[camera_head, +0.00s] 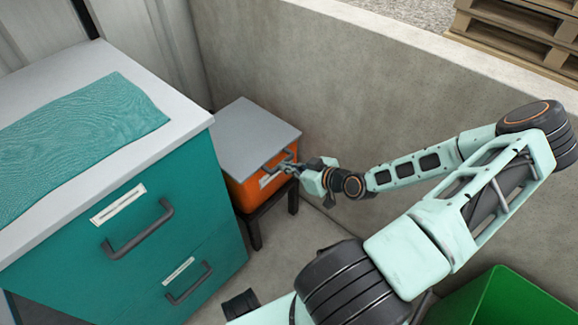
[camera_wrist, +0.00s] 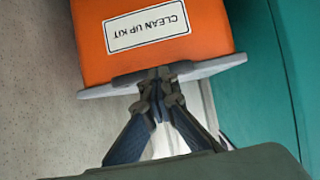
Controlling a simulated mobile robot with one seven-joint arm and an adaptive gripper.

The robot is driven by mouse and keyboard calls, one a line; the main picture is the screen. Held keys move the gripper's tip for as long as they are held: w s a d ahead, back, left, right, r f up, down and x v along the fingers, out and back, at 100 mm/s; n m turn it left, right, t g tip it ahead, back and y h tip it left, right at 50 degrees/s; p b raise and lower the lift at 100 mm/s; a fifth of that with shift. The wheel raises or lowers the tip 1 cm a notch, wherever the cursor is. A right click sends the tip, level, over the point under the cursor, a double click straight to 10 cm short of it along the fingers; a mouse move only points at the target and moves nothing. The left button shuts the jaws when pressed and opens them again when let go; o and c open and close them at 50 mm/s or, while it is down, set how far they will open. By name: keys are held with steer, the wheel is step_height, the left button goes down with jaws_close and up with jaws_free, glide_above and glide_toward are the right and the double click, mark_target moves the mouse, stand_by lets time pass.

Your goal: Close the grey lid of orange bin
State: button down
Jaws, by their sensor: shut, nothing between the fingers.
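The orange bin (camera_head: 240,192) stands on a low dark stand between the teal cabinet and the concrete wall. Its grey lid (camera_head: 250,135) lies roughly flat across the top, with no clear gap seen. A dark handle (camera_head: 279,157) shows at the lid's front edge. My gripper (camera_head: 287,165) is shut and empty at that front edge, close to the handle; whether it touches is hard to tell. In the wrist view the bin (camera_wrist: 205,25) appears upside down with a "CLEAN UP KIT" label (camera_wrist: 147,27). The fingertips (camera_wrist: 160,76) overlap the lid's edge (camera_wrist: 110,89) there.
The teal cabinet (camera_head: 140,240) with a white top and drawer handles stands close on the left. A teal cloth (camera_head: 85,135) lies on it. The concrete wall (camera_head: 330,90) runs behind. A green container (camera_head: 510,300) is at the lower right.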

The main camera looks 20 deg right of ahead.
steer(key=shift+s+f, duration=0.3)
steer(key=shift+f, duration=0.6)
steer(key=w+r+v, duration=0.1)
steer(key=v, duration=1.1)
steer(key=shift+s+r, duration=0.2)
steer(key=shift+r, duration=0.2)
